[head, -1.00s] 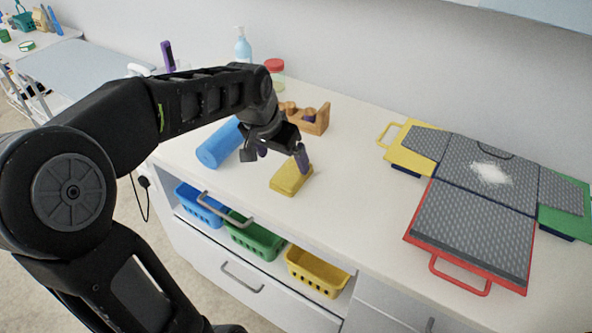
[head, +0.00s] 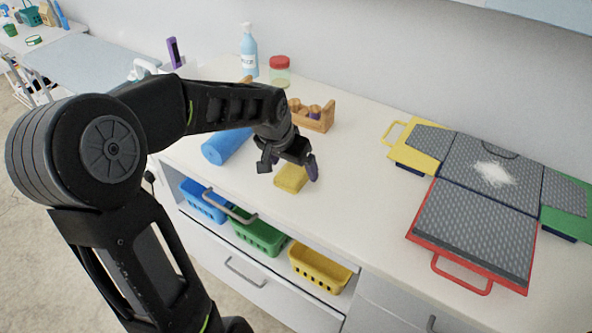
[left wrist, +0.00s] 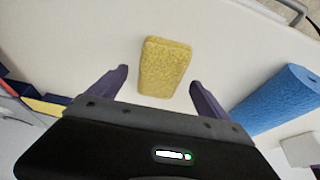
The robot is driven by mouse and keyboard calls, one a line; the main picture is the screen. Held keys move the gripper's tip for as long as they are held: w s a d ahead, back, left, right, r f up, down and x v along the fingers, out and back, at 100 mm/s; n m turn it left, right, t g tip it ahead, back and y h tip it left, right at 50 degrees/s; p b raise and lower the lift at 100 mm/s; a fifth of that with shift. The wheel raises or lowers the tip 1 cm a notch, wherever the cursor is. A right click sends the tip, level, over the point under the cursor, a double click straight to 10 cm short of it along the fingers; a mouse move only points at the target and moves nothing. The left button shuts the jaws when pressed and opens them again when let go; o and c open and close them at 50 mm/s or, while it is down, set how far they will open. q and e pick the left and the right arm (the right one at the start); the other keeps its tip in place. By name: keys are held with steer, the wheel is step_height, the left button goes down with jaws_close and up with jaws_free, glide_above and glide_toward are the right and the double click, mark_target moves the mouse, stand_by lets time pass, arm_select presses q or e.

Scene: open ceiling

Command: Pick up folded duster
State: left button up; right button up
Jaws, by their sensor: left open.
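The folded duster is a yellow, thick folded cloth (head: 291,179) lying on the white counter. It also shows in the left wrist view (left wrist: 165,66), near the top middle. My left gripper (head: 290,170) is open just above the duster in the head view. In the left wrist view its two purple-tipped fingers (left wrist: 160,82) are spread apart, one to each side of the duster's near end. Nothing is held. My right gripper does not show.
A blue roll (head: 226,146) lies left of the duster. A wooden holder (head: 313,116), a red-lidded jar (head: 280,72) and a blue pump bottle (head: 249,52) stand behind. Grey textured panels (head: 472,228) lie at right. Coloured baskets (head: 258,236) sit in the shelf below. Counter between duster and panels is clear.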

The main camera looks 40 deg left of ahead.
arm_select(q)
steer(key=shift+x, duration=1.15)
steer(key=shift+c, duration=0.3)
steer(key=c, duration=1.4)
